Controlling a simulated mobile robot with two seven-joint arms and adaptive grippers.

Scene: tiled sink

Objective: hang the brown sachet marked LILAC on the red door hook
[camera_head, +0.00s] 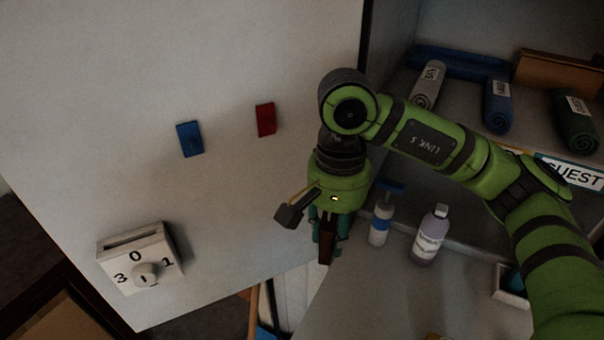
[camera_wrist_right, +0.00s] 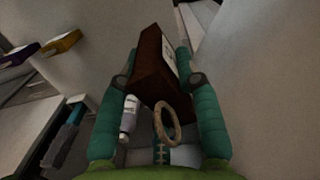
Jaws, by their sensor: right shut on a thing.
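The red door hook (camera_head: 266,120) is fixed on the pale door panel (camera_head: 225,60), to the right of a blue hook. My right gripper (camera_head: 327,242) points down in front of the door's right edge, below and to the right of the red hook. It is shut on a brown sachet (camera_head: 325,250), mostly hidden by the fingers in the head view. In the right wrist view the brown sachet (camera_wrist_right: 152,68) sits between the teal fingers, with a tan loop (camera_wrist_right: 167,122) towards the palm and a white label whose text I cannot read. My left gripper is not in view.
The blue hook (camera_head: 190,139) is left of the red one. A white dial box (camera_head: 140,258) is low on the door. A spray bottle (camera_head: 380,222) and a lilac bottle (camera_head: 430,236) stand right of my gripper. Rolled towels (camera_head: 498,106) lie on the shelf behind my arm.

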